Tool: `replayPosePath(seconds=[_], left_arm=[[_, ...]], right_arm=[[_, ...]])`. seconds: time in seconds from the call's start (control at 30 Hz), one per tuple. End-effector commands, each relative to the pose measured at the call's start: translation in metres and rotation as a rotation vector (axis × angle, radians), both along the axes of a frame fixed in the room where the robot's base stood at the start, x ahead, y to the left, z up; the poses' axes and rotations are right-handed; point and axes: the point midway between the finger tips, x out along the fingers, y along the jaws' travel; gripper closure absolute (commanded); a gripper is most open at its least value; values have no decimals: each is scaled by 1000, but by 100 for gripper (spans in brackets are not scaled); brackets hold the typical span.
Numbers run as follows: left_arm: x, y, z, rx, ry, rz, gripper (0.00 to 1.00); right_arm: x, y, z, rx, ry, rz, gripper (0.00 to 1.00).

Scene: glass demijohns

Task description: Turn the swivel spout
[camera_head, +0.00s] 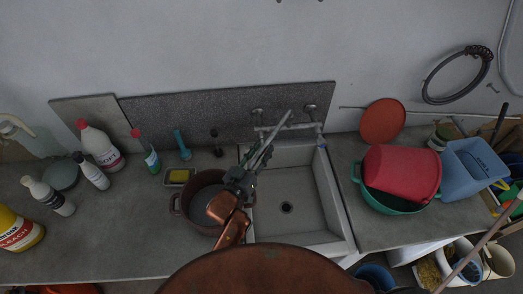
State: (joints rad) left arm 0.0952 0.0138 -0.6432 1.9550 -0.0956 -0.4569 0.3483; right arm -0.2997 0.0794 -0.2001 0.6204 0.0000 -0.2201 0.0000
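The swivel spout (277,130) is a pale grey metal bar on the wall mixer above the sink. It slants down and left across the sink's back left corner. My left gripper (260,156), dark grey on a copper-coloured arm, is at the spout's lower end and overlaps it. I cannot tell whether its fingers touch the spout or are closed on it. The gripper hides the spout's outlet end. The white sink (325,195) is empty, with a dark drain. My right gripper is not in view.
A dark red pot (177,206) stands left of the sink under my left arm. Red and green basins (402,172) and a blue tub (470,170) stand on the right counter.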

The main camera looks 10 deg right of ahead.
Motion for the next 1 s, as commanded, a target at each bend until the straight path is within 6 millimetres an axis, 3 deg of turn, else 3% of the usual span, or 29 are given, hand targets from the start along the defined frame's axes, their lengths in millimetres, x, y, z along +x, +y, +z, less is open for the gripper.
replayPosePath(seconds=[0.37,0.8,1.0], left_arm=[[-6,4,2,-3,-3,-1,68],[-74,53,1,-1,-1,-1,68],[-93,67,1,0,-2,-1,68]], right_arm=[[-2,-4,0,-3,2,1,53],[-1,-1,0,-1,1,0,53],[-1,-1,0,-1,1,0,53]])
